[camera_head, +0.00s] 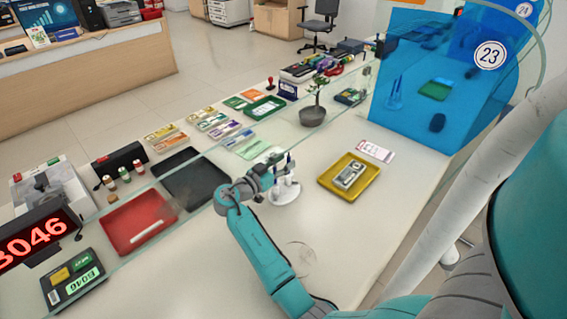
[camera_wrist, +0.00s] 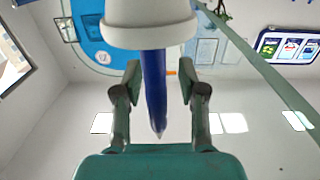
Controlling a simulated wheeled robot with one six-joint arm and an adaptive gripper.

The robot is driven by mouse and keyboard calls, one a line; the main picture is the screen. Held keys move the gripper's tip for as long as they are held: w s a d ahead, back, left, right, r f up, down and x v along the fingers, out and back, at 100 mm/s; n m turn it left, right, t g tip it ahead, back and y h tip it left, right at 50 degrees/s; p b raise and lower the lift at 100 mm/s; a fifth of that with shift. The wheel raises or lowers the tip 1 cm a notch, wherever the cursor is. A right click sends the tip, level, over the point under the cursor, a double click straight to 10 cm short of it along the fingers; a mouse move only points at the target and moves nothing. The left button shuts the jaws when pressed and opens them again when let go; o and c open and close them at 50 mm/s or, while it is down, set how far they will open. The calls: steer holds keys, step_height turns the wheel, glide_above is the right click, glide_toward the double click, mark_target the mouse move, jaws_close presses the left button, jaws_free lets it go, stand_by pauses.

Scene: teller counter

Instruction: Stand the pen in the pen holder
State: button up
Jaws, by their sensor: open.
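My gripper (camera_wrist: 160,78) is open, with one finger on each side of the pen and a gap showing on both sides. In the head view the pen is mostly hidden and hard to make out.
A yellow tray (camera_head: 325,178) with a bundle of banknotes lies to the right. A red tray (camera_head: 112,243) and a black tray (camera_head: 212,203) lie to the left. A potted plant (camera_head: 312,115) stands behind.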

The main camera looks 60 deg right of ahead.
steer(key=v, duration=1.2)
steer(key=shift+s+d+r, duration=0.1)
stand_by(0.7)
